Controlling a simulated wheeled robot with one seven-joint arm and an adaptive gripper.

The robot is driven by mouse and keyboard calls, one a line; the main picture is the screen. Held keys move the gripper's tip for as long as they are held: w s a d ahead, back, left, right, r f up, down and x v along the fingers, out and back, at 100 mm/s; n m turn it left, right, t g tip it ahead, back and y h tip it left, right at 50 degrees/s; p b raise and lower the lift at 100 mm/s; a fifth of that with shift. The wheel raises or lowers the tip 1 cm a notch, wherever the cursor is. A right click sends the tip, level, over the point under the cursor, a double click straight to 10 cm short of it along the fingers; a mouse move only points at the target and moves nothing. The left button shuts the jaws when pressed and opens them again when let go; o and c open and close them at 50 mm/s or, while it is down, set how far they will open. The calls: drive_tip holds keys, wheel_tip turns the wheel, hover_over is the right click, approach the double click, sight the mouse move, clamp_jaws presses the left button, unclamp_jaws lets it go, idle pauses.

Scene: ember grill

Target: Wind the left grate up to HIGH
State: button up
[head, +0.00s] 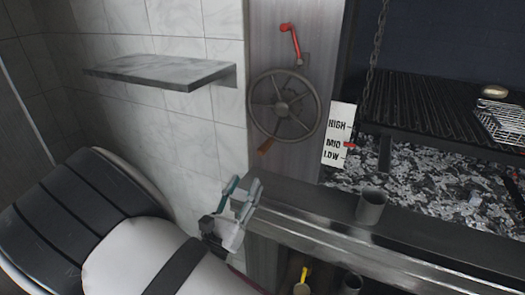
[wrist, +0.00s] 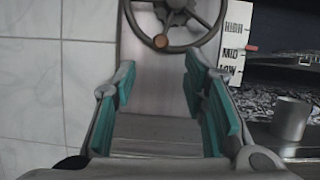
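The grate's handwheel (head: 283,106) is on the metal post left of the grill, with a wooden knob (head: 265,147) at its lower left. It also shows at the top of the wrist view (wrist: 177,14). A scale plate (head: 339,134) reads HIGH, MID and LOW; its red pointer (head: 350,145) is at MID. The black grate (head: 425,105) hangs by a chain (head: 374,45) above the embers. My gripper (head: 240,190) is below and left of the wheel, apart from it. In the wrist view its teal-padded fingers (wrist: 163,100) are wide apart with nothing between them.
A red crank lever (head: 291,43) is above the wheel. A grey shelf (head: 160,70) juts from the tiled wall at left. A metal cup (head: 371,205) stands on the front ledge (head: 310,222). A wire basket (head: 502,120) and a round item (head: 494,91) are on the grate.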

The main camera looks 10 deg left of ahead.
sight(263, 149)
drive_tip(key=x, duration=1.2)
drive_tip(key=shift+c, duration=0.5)
clamp_jaws()
